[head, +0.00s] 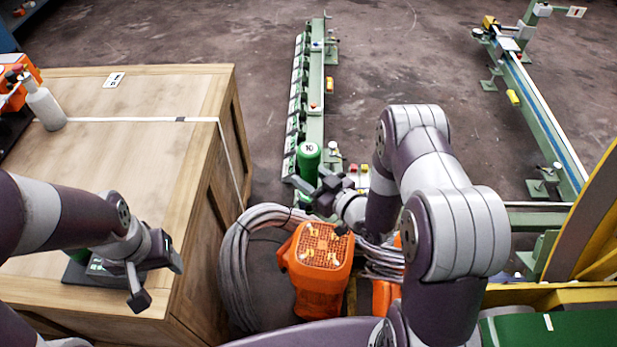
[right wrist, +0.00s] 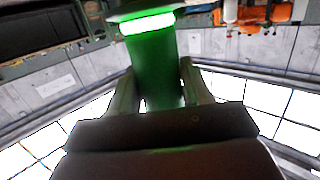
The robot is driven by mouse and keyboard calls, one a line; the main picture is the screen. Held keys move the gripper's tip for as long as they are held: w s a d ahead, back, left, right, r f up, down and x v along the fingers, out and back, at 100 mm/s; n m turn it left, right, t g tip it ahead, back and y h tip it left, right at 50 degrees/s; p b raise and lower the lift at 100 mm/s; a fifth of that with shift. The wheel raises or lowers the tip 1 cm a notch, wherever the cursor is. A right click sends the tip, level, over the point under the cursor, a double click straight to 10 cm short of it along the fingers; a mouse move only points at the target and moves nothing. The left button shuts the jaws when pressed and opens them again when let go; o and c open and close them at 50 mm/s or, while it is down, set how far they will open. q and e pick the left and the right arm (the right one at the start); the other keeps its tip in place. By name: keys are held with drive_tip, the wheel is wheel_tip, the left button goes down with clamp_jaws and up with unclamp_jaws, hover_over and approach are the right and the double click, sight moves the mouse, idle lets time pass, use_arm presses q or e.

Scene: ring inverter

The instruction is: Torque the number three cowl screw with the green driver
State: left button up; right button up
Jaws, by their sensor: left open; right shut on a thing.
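The green driver (head: 308,165) is an upright green cylinder with a pale, dark-marked top, at the near end of the green rail. My right gripper (head: 320,190) is shut on it. In the right wrist view the driver (right wrist: 158,65) stands between the two fingers, with a bright white ring near its end. The orange cowl (head: 322,262) has a grid top with several yellow numbered marks; it sits nearer me than the driver, apart from it. The digits are too small to read surely. My left gripper (head: 160,283) is open and empty over the wooden crate's right edge.
The wooden crate (head: 140,100) fills the left, with a white bottle (head: 45,108) on it. A grey cable coil (head: 235,270) lies left of the cowl. The green rail (head: 316,90) runs away from me. Yellow and green framework (head: 560,285) stands at right.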

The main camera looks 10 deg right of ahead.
drive_tip(key=shift+f+b, duration=2.55)
drive_tip(key=shift+f, duration=0.45)
drive_tip(key=shift+f+b, duration=0.5)
drive_tip(key=shift+f, duration=0.1)
drive_tip(key=shift+f+b, duration=0.35)
drive_tip(key=shift+f, duration=0.25)
drive_tip(key=shift+r, duration=0.1)
wheel_tip(320, 180, up, 5)
drive_tip(key=p, duration=0.4)
drive_tip(key=shift+p, duration=0.3)
idle(0.6)
